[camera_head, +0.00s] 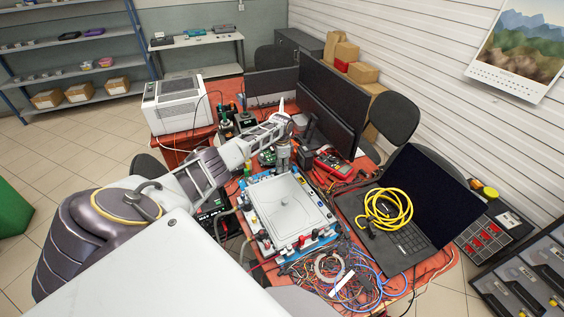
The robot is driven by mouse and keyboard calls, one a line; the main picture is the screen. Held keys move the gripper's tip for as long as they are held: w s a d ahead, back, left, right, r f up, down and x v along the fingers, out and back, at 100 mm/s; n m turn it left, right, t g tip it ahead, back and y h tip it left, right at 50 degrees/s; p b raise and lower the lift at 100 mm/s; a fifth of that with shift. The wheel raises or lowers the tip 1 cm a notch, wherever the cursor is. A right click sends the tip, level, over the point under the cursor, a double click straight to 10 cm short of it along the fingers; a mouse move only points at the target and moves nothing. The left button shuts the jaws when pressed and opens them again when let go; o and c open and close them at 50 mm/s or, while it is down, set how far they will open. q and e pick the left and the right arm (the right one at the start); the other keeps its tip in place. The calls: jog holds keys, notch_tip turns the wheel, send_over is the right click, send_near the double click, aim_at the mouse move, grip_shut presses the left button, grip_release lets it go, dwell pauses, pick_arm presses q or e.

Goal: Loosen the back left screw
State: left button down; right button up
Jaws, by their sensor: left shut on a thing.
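A white square plate (291,212) sits on a blue-edged fixture on the red table, with a small round knob near its middle. Small dark and coloured fittings stand along its edges. The back left screw is too small to tell apart from them. My left arm reaches in from the left across the table. My left gripper (283,157) points down at the back edge of the plate, right of its back left corner. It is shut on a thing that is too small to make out. Whether that touches a screw I cannot tell. My right gripper is not in view.
Dark monitors (328,106) stand behind the fixture. A laptop (407,246) with a coiled yellow cable (388,209) lies to the right. Tangled wires (335,277) fill the front. A white box-shaped device (178,104) stands at the back left. Little table is clear.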

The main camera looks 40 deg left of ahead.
pick_arm(q)
jog(key=n+p, duration=0.1)
jog(key=n, duration=0.2)
jog(key=shift+r, duration=0.2)
jog(key=shift+n+p, duration=0.7)
jog(key=shift+n, duration=0.3)
jog(key=shift+f+n, duration=0.1)
jog(key=shift+n, duration=0.4)
jog(key=c, duration=1.5)
grip_release()
jog(key=shift+o, duration=0.7)
jog(key=shift+f, duration=0.1)
